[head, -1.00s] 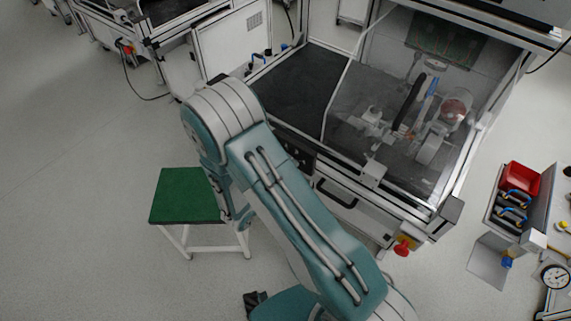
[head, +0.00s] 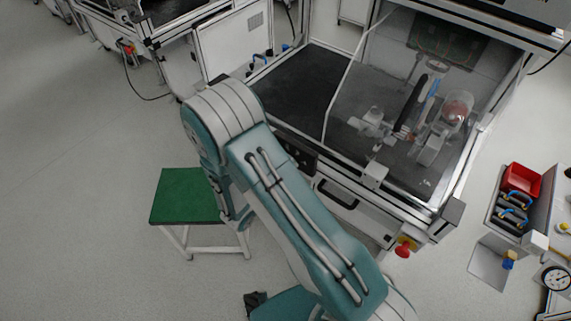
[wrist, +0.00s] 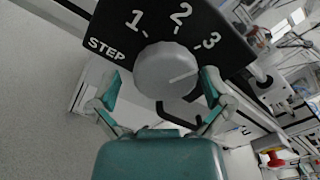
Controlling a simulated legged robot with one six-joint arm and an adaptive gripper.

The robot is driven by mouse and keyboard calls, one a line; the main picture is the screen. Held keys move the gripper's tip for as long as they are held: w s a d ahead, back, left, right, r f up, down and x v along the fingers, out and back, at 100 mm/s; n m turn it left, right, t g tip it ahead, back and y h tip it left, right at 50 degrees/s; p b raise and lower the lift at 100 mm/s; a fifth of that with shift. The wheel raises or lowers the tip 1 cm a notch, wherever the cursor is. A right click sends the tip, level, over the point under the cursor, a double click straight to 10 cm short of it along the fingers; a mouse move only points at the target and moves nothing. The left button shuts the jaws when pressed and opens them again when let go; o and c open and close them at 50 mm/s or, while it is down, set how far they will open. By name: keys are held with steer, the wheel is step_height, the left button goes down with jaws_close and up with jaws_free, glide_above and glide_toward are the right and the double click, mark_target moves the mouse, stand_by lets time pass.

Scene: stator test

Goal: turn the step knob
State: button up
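The step knob (wrist: 165,70) is a round grey dial on a black panel (wrist: 222,40) in the wrist view. The panel is marked STEP, with 1, 2 and 3 around the knob. The knob's light pointer line points right and slightly up, a little below the 3. My gripper (wrist: 160,80) is open, with one teal finger on each side of the knob. A gap shows between the left finger and the knob; the right finger is closer, and I cannot tell if it touches. In the head view my arm hides the gripper and knob.
The panel is on the front of a white-framed machine (head: 345,205) with a clear cover and a drawer handle (head: 337,195). A red emergency button (head: 403,250) sits at its lower corner. A green-topped stool (head: 185,195) stands left of my arm.

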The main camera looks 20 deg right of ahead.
steer(key=v, duration=1.2)
stand_by(0.4)
steer(key=s+d+r+m+g+y, duration=0.25)
steer(key=d+r+m+g, duration=0.3)
steer(key=m, duration=0.35)
steer(key=s+d+r+m+g+y, duration=0.2)
steer(key=s+d+r+m+g, duration=0.1)
steer(key=d+r+m+g, duration=0.35)
steer(key=s+r+m+t+y, duration=0.3)
steer(key=s+r+m+y, duration=0.1)
steer(key=r+m, duration=0.3)
steer(key=s+a+r+m+t+y, duration=0.1)
steer(key=s+r+m+t+y, duration=0.3)
steer(key=m, duration=0.7)
step_height(320, 180, up, 3)
steer(key=shift+a+r+y, duration=0.2)
steer(key=shift+a+y, duration=0.15)
steer(key=shift+y, duration=0.7)
stand_by(0.7)
